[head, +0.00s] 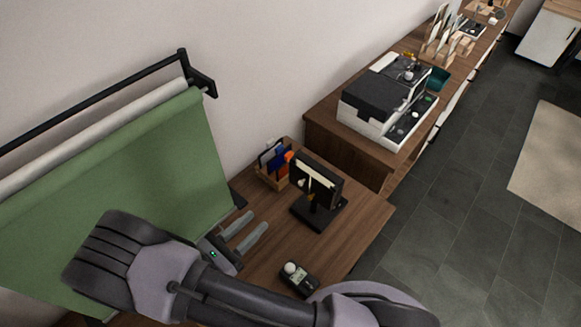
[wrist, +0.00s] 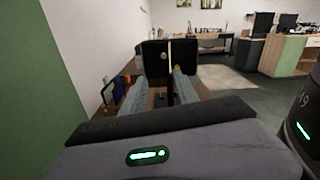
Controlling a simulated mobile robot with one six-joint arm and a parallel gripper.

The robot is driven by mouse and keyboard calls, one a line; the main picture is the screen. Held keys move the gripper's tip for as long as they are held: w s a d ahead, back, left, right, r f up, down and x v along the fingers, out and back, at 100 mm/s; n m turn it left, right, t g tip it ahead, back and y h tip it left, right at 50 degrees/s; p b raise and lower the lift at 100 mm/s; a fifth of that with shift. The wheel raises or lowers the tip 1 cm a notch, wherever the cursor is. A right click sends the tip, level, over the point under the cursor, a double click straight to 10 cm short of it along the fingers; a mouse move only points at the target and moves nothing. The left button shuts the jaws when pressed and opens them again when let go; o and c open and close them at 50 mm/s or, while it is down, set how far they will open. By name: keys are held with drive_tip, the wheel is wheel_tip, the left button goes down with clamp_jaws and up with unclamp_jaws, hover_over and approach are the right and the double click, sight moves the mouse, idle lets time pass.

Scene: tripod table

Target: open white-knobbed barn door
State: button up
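The barn door (head: 316,182) is a small black light with dark flaps on a black stand on the wooden table. A pale strip shows between its flaps in the head view. In the wrist view its two dark panels (wrist: 155,58) stand ahead with a narrow gap between them. A small pale spot, perhaps the white knob, shows on the left panel. My gripper (head: 258,221) is open and empty, to the left of the barn door and apart from it. Its two grey fingers (wrist: 157,88) point toward the panels in the wrist view.
A light meter with a white dome (head: 298,277) lies near the table's front. A wooden holder with colored cards (head: 273,167) stands behind the barn door. A green backdrop (head: 120,185) hangs at left. A printer-like machine (head: 385,105) sits on the sideboard beyond. The table's right corner is clear.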

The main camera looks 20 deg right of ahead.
drive_tip(key=b, duration=0.2)
approach(296, 181)
drive_tip(key=w+d+r, duration=0.1)
drive_tip(key=d+r, duration=0.2)
drive_tip(key=d, duration=0.4)
drive_tip(key=shift+r, duration=0.35)
drive_tip(key=shift+d, duration=0.1)
clamp_jaws()
idle(0.4)
